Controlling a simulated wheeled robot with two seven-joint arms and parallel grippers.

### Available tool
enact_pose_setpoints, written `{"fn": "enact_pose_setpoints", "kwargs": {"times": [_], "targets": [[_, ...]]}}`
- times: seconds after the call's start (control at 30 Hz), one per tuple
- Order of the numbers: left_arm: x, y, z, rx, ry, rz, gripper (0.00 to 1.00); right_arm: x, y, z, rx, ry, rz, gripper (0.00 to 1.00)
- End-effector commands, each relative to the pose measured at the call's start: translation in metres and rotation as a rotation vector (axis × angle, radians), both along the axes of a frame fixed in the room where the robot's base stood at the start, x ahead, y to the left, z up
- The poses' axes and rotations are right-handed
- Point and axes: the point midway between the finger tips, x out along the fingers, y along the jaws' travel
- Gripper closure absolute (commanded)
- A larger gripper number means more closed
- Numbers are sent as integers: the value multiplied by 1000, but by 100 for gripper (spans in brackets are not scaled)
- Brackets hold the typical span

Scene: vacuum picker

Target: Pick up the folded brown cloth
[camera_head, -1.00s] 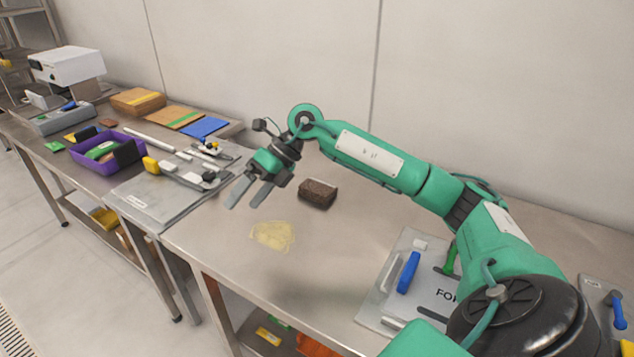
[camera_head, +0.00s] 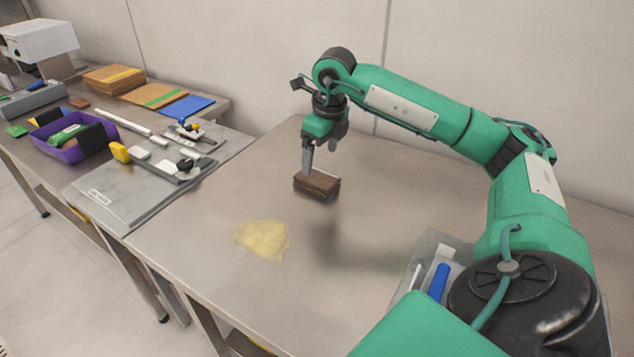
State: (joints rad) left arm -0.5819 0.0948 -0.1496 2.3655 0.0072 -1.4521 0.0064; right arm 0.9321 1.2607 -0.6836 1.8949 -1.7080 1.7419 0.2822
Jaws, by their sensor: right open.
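The folded brown cloth (camera_head: 321,189) is a small dark brown block-like bundle on the bare steel table, below my right gripper. My right gripper (camera_head: 318,168) points down over it from above. The jaws are open, and one finger comes down at the cloth's back left top. The other finger is partly hidden behind the gripper. I cannot tell whether the fingers touch the cloth or straddle it. My left gripper is not in view.
A pale yellow flat cloth or patch (camera_head: 263,240) lies in front left of the brown cloth. A grey tray with tools (camera_head: 95,199) and a purple bin (camera_head: 97,154) stand at the left. A blue-handled tool (camera_head: 438,283) lies near my arm.

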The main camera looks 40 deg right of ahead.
Motion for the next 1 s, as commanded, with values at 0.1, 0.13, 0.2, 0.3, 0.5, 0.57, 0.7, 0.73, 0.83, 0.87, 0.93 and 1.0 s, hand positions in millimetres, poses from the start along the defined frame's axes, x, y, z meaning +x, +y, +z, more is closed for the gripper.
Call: {"fn": "enact_pose_setpoints", "kwargs": {"times": [0.1, 0.13, 0.2, 0.3, 0.5, 0.57, 0.7, 0.73, 0.83, 0.87, 0.93, 1.0], "targets": [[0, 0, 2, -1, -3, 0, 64, 1, 0, -8, 0, -1, 0, 13], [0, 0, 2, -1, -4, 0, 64, 1, 0, -9, 0, -1, 0, 13], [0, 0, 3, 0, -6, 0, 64, 1, 1, -17, 0, 0, 0, 13], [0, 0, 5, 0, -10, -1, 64, 1, 3, -33, 0, 3, 1, 13], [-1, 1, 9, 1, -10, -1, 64, 5, 4, -57, 1, 0, 0, 13], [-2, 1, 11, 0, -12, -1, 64, 5, 4, -59, 1, -1, 0, 13], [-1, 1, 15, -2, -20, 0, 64, 5, 4, -59, 1, -2, 0, 13], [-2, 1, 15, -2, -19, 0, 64, 5, 4, -59, 1, -1, 0, 13], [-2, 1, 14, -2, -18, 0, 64, 5, 4, -59, 1, -2, 0, 23], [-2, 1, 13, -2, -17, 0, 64, 5, 4, -59, 1, -2, 0, 28], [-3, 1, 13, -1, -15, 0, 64, 5, 4, -59, 1, -2, 0, 42], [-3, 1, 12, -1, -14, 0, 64, 5, 4, -59, 1, -2, 0, 56]]}}
